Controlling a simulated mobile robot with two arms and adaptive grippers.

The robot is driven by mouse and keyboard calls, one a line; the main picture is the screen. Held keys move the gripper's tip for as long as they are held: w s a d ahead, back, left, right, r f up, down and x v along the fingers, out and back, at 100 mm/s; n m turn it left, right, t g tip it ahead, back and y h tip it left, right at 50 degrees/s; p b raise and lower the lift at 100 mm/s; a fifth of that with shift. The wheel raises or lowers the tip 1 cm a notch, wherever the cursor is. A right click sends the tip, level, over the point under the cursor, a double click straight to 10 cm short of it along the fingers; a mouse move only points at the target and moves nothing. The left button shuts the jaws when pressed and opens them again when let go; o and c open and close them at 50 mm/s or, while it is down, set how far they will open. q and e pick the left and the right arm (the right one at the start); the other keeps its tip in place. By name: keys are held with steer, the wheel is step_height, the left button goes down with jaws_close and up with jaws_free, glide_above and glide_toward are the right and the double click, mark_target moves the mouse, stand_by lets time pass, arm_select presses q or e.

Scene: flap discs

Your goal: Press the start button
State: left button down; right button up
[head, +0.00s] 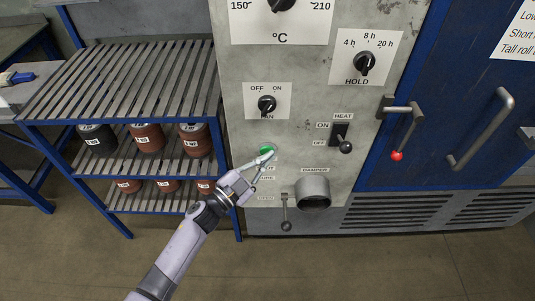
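The green button (265,149) is on the grey control panel (240,139), below the fan knob. A label under it is partly covered by my gripper, so I cannot read it fully. My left gripper (270,157) reaches up from the lower left. Its fingers converge at the tips, and it looks shut with nothing between them. The fingertips overlap the lower edge of the button in the picture. I cannot tell whether they touch it. My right gripper is not in view.
The panel also has a fan knob (267,104), hold knob (364,64), heat switch (341,138), damper lever (286,213) and round duct (313,192). A blue slatted rack (125,82) with several labelled rolls stands left. A blue door (460,90) with a red-tipped latch is right.

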arm_select(q)
steer(key=s+p, duration=0.1)
steer(key=s, duration=0.4)
steer(key=shift+s+f+p, duration=0.1)
steer(key=shift+s+p, duration=0.2)
steer(key=shift+p, duration=0.05)
steer(key=shift+f, duration=0.1)
stand_by(0.5)
steer(key=s+a+f+n+g+y, duration=0.1)
steer(key=s+a+f+n+y, duration=0.3)
steer(key=f, duration=0.6)
steer(key=s+a+f+n+g+y, duration=0.25)
steer(key=a+f, duration=0.25)
steer(key=f, duration=0.6)
steer(key=s+a+f+n+y, duration=0.3)
steer(key=s+a+f+y, duration=0.15)
steer(key=f, duration=0.55)
steer(key=s+a+f+n+g+y, duration=0.1)
steer(key=s+a+f+g, duration=0.2)
steer(key=s, duration=0.7)
steer(key=s+a+f+n+g+y, duration=0.1)
steer(key=s+a+f+n+g, duration=0.1)
steer(key=s+f, duration=0.5)
steer(key=s+a+f+n+g+y, duration=0.1)
steer(key=s+a+f+g, duration=0.3)
steer(key=s, duration=1)
steer(key=shift+s+a+f, duration=0.25)
steer(key=shift+s+f, duration=0.15)
steer(key=shift+f, duration=0.5)
